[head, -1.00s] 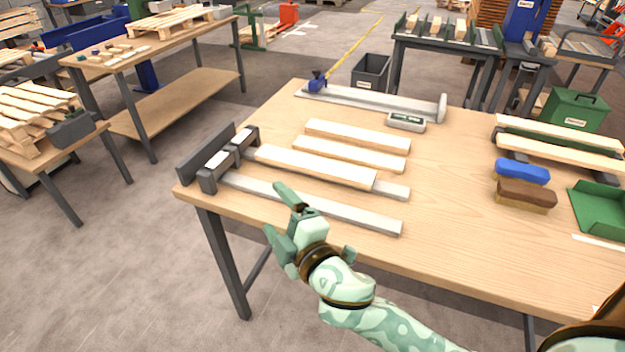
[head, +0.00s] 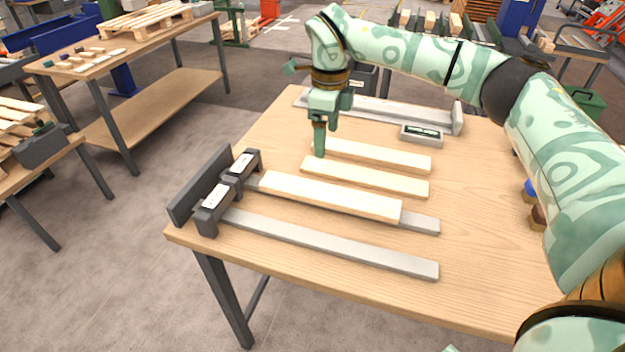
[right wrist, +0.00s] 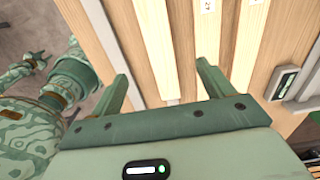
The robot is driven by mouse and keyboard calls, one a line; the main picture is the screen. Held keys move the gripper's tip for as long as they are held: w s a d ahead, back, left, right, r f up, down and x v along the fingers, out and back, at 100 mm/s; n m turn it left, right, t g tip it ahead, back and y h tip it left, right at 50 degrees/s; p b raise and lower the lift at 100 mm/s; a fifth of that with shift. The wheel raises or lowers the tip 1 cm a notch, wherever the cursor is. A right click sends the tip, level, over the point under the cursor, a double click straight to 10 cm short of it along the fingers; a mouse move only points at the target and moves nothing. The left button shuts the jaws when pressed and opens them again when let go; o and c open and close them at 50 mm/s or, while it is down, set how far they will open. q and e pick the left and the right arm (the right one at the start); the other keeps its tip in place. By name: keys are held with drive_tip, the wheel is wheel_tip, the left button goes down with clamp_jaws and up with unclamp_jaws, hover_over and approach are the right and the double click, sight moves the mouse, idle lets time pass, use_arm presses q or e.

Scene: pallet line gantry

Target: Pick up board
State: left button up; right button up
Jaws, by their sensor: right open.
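A pale board (head: 332,196) lies in the clamp jig, over its metal rails. Two more boards, the middle one (head: 364,176) and the far one (head: 372,154), lie behind it on the table. My right gripper (head: 327,140) is open and empty, pointing down above the boards' left part. In the right wrist view its two fingers (right wrist: 162,76) stand apart over one board (right wrist: 155,48), with a gap below them. Part of another green patterned arm of mine shows at the left of that view, its small gripper (right wrist: 35,62) too unclear to read.
The jig's dark clamp blocks (head: 227,190) stand at the table's left edge. A grey channel (head: 400,112) and a small display device (head: 421,134) lie behind the boards. My right arm hides much of the table's right side. The front right of the table (head: 480,300) is bare.

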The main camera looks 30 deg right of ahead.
drive_tip(key=b, duration=0.3)
approach(329, 192)
drive_tip(key=shift+s+a+f, duration=0.1)
drive_tip(key=shift+s+a, duration=0.1)
drive_tip(key=shift+s, duration=0.25)
drive_tip(key=f, duration=0.1)
drive_tip(key=w+f, duration=0.1)
drive_tip(key=f, duration=0.1)
drive_tip(key=shift+w+f, duration=0.1)
drive_tip(key=shift+w, duration=0.05)
drive_tip(key=shift+s+f, duration=0.2)
drive_tip(key=shift+s, duration=0.1)
wheel_tip(329, 192, down, 5)
drive_tip(key=b, duration=0.2)
drive_tip(key=shift+f+b, duration=0.1)
drive_tip(key=shift+b, duration=0.2)
drive_tip(key=shift+c, duration=0.7)
use_arm(q)
drive_tip(key=s+f+g, duration=0.1)
drive_tip(key=s+f, duration=0.4)
use_arm(e)
drive_tip(key=c, duration=1.1)
